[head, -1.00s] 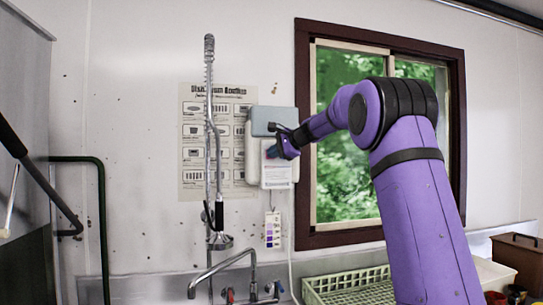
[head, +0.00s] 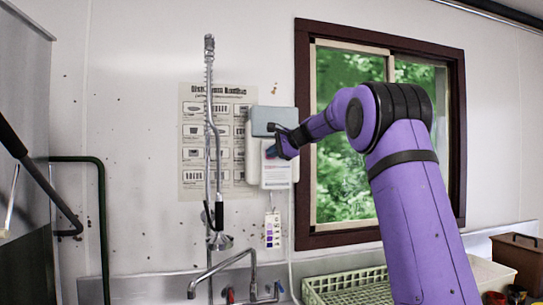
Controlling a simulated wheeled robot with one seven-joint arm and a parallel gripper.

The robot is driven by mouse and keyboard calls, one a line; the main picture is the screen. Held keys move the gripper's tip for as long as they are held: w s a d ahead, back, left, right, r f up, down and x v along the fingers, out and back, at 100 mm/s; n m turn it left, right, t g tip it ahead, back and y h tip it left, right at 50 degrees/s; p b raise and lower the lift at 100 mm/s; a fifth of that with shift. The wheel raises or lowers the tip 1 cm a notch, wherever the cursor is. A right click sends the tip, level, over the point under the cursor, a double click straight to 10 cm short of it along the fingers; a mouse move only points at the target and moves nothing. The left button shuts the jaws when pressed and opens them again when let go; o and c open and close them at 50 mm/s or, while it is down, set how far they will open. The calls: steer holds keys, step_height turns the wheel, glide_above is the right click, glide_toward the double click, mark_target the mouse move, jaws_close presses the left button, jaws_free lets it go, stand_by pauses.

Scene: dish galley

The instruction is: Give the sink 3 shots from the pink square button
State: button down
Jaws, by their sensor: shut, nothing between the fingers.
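A pale wall dispenser (head: 275,176) with a grey-blue top hangs left of the window, above the sink. My gripper (head: 271,152) is shut and empty, in front of the upper part of the dispenser's face. The pink square button cannot be made out; my gripper covers part of that face. I cannot tell whether the fingertips touch it. The sink's faucet (head: 222,270) shows at the bottom, and the basin itself is out of view.
A spray hose with a hanging spray head (head: 220,241) stands left of the dispenser, before a wall poster (head: 192,150). A colour test card (head: 272,230) hangs below the dispenser. A green dish rack (head: 350,290) and a brown box (head: 516,258) are at the lower right.

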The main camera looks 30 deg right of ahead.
stand_by(0.4)
steer(key=shift+s+a, duration=0.15)
steer(key=shift+s, duration=0.4)
steer(key=shift+s+a, duration=0.15)
steer(key=shift+s, duration=0.35)
steer(key=shift+w, duration=0.1)
steer(key=shift+w+d, duration=0.1)
steer(key=shift+w, duration=0.2)
steer(key=shift+w+d, duration=0.2)
steer(key=shift+w, duration=0.45)
stand_by(1.5)
steer(key=shift+s+a, duration=0.15)
steer(key=shift+s, duration=0.4)
steer(key=shift+s+a, duration=0.15)
steer(key=shift+s, duration=0.35)
steer(key=shift+w, duration=0.15)
steer(key=shift+w+d, duration=0.1)
steer(key=shift+w, duration=0.15)
